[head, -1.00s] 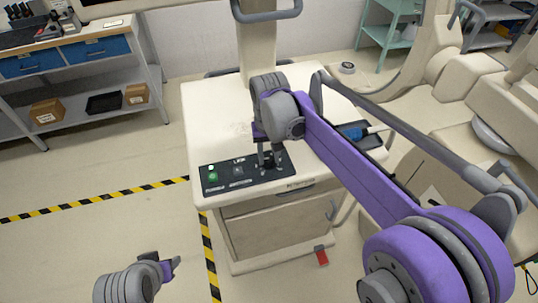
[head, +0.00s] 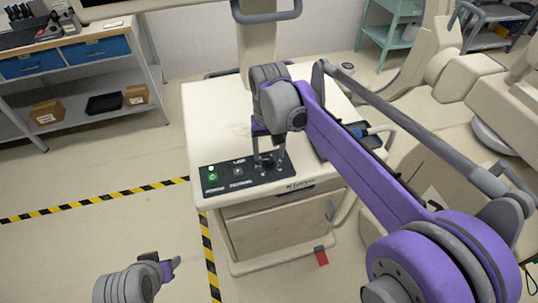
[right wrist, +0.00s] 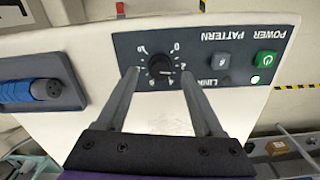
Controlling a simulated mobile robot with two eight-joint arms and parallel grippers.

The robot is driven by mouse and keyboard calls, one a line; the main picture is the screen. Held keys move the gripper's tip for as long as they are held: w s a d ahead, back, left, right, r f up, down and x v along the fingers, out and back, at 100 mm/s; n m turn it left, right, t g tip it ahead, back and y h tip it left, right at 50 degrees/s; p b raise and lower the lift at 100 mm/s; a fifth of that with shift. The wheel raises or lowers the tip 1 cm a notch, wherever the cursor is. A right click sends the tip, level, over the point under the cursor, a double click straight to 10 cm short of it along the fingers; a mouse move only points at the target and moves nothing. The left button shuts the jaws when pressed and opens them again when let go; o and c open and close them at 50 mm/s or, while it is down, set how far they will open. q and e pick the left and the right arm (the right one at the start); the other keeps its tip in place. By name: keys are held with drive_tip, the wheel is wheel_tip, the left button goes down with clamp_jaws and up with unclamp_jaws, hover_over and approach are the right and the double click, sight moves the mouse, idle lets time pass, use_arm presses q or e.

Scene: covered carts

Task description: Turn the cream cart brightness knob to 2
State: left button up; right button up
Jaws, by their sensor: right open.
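The cream cart (head: 222,121) stands in the middle of the head view with a black control panel (head: 224,189) on its front top edge. In the right wrist view the panel shows upside down, with a round black knob (right wrist: 161,66) ringed by white numbers. The number that the knob points to is too small to tell. My right gripper (right wrist: 160,80) is open, its two fingers on either side of the knob and apart from it. In the head view the right gripper (head: 268,165) hangs over the panel's right part and hides most of the knob. My left gripper (head: 172,268) is low at the left, away from the cart.
The panel also has a lit green button (right wrist: 265,58) and a small grey switch (right wrist: 223,61). A tray with a blue-handled probe (right wrist: 20,91) lies on the cart top. Shelves with boxes (head: 46,111) stand at the left. Yellow-black tape (head: 95,200) marks the floor.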

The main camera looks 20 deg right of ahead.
sight(269, 159)
wheel_tip(269, 159, up, 8)
drive_tip(key=shift+r, duration=0.2)
idle(0.4)
drive_tip(key=s+d+f+t, duration=0.2)
drive_tip(key=s+f, duration=0.6)
drive_tip(key=s, duration=0.2)
drive_tip(key=s+d+f+n+t, duration=0.1)
drive_tip(key=s+d+f+t, duration=0.2)
drive_tip(key=s+f, duration=0.5)
drive_tip(key=shift+s+t, duration=0.3)
drive_tip(key=shift+s, duration=0.55)
